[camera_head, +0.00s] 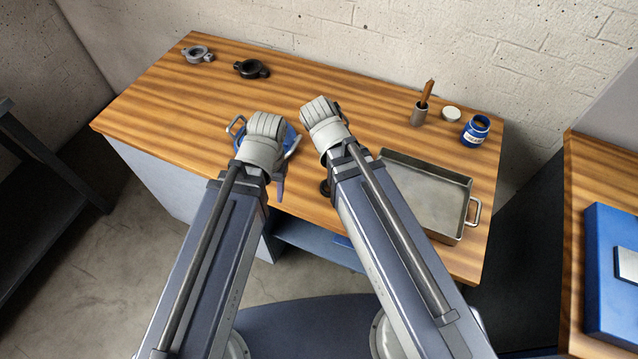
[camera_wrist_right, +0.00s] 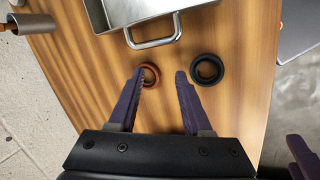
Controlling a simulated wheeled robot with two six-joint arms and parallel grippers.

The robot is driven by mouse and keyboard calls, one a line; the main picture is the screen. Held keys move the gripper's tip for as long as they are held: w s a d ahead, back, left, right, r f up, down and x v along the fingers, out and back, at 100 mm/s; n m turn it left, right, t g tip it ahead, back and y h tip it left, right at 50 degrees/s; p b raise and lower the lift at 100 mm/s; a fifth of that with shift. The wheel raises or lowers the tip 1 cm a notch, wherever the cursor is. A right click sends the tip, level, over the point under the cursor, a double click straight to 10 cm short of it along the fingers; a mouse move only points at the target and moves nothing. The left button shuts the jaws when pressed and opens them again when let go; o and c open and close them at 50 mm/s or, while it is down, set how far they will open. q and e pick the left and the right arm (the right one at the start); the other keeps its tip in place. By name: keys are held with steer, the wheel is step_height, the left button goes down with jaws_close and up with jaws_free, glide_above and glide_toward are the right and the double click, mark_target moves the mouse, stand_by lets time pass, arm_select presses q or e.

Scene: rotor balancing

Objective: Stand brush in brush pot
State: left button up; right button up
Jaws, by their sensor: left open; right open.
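The brush (camera_head: 427,93) has a brown handle and stands in the brush pot (camera_head: 418,115), a small grey cup at the back right of the bench. Its handle rises above the rim and leans slightly; its lower end is hidden inside. The pot also shows at the upper left of the right wrist view (camera_wrist_right: 32,22). My right gripper (camera_wrist_right: 159,77) is open and empty above the bench, away from the pot; my arm hides its fingers in the head view. My left gripper (camera_head: 283,182) is open near the bench's front; its wrist partly hides it.
A metal tray (camera_head: 472,183) lies at the right front. A blue jar (camera_head: 475,131) and pale lid (camera_head: 451,114) stand beside the pot. A red ring (camera_wrist_right: 151,74) and black ring (camera_wrist_right: 207,69) lie near my right fingers. Two ring-shaped clamps (camera_head: 197,55) (camera_head: 251,69) lie back left.

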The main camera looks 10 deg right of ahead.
steer(key=s+a+m, duration=0.1)
steer(key=s+a, duration=0.1)
steer(key=s+a+f+m+g+y, duration=0.1)
steer(key=s+a, duration=0.1)
steer(key=a, duration=0.1)
steer(key=s+a+m+g+y, duration=0.1)
steer(key=s+a+m, duration=0.1)
steer(key=s, duration=0.1)
steer(key=shift+a+f, duration=0.15)
steer(key=shift+a, duration=0.05)
